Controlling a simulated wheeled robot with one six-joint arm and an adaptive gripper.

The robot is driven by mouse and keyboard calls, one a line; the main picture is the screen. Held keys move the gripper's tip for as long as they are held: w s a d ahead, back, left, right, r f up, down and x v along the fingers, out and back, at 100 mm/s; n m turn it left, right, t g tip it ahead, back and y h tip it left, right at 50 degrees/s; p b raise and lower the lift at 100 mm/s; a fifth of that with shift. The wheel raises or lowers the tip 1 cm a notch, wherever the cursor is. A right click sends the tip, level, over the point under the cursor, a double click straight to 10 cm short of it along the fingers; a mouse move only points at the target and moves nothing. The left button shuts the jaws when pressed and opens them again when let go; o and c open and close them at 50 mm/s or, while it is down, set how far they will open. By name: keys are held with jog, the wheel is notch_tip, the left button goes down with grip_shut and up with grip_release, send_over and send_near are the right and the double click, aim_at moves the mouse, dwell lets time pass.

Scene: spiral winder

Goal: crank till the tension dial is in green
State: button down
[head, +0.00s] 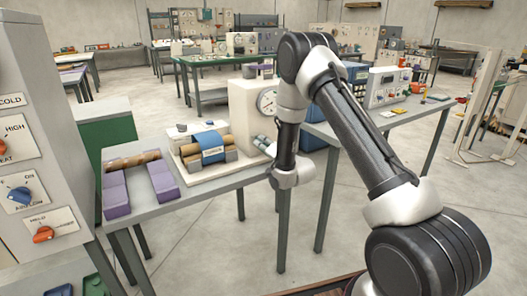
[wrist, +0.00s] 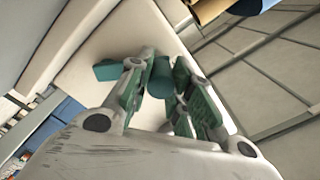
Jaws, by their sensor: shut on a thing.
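The winder (head: 243,110) stands on the near grey table, a cream housing with a round tension dial (head: 267,102) on its face. The dial is small here and partly near my arm, so I cannot read its needle against a green zone. In the wrist view my gripper (wrist: 163,95) is shut on a teal cylindrical crank handle (wrist: 160,74), which shows between the green-padded fingers. In the head view my arm hides most of the gripper and the crank.
Purple blocks (head: 163,181) with a brown rod (head: 132,160) across them lie on the table's left end. A control cabinet with knobs (head: 22,195) stands at far left. Another bench with a panel (head: 382,87) is behind my arm. Open floor lies to the right.

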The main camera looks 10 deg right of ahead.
jog(key=m, duration=0.1)
jog(key=d+r+m, duration=0.1)
jog(key=m, duration=0.1)
jog(key=d+r+m, duration=0.1)
jog(key=shift+w+m, duration=0.3)
jog(key=m, duration=0.1)
jog(key=d+m, duration=0.1)
jog(key=d+r+m, duration=0.1)
jog(key=shift+w+m, duration=0.3)
jog(key=shift+m, duration=0.1)
jog(key=d+m, duration=0.2)
jog(key=m, duration=0.1)
jog(key=shift+w, duration=0.35)
jog(key=shift+w+d+f+m, duration=0.15)
jog(key=shift+d+m, duration=0.25)
jog(key=shift+m, duration=0.45)
jog(key=shift+w+d+f+m, duration=0.1)
jog(key=shift+d+m, duration=0.35)
jog(key=shift+m, duration=0.35)
jog(key=shift+w+d+f+m, duration=0.15)
jog(key=shift+d+m, duration=0.25)
jog(key=shift+m, duration=0.45)
jog(key=c, duration=1.3)
grip_release()
jog(key=shift+s, duration=0.1)
